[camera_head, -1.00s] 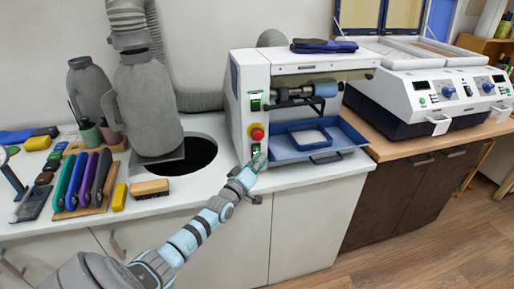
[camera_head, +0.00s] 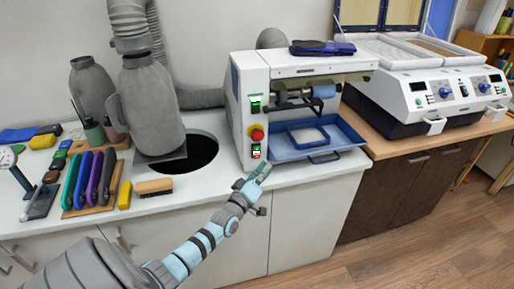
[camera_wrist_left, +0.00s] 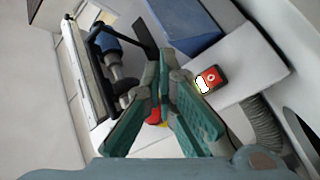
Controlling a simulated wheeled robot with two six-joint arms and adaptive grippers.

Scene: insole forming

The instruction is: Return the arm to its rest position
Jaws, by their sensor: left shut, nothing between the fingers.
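My left gripper (camera_head: 263,171) has teal fingers and is shut and empty. It is just in front of the white grinding machine (camera_head: 251,80), at the counter's front edge, below the red emergency knob (camera_head: 257,134) and the lower switch (camera_head: 256,153). In the left wrist view the teal fingers (camera_wrist_left: 162,75) show close up, with the red and white switch (camera_wrist_left: 209,79) to their right and apart from them. The red knob is partly hidden behind the fingers. My right gripper is not in view.
A blue tray (camera_head: 345,137) juts from the machine to the right of the gripper. A wooden brush (camera_head: 154,187) and several colored-handled tools lie on the white counter (camera_head: 205,186) at left. A forming unit (camera_head: 440,95) stands at right. The floor in front is clear.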

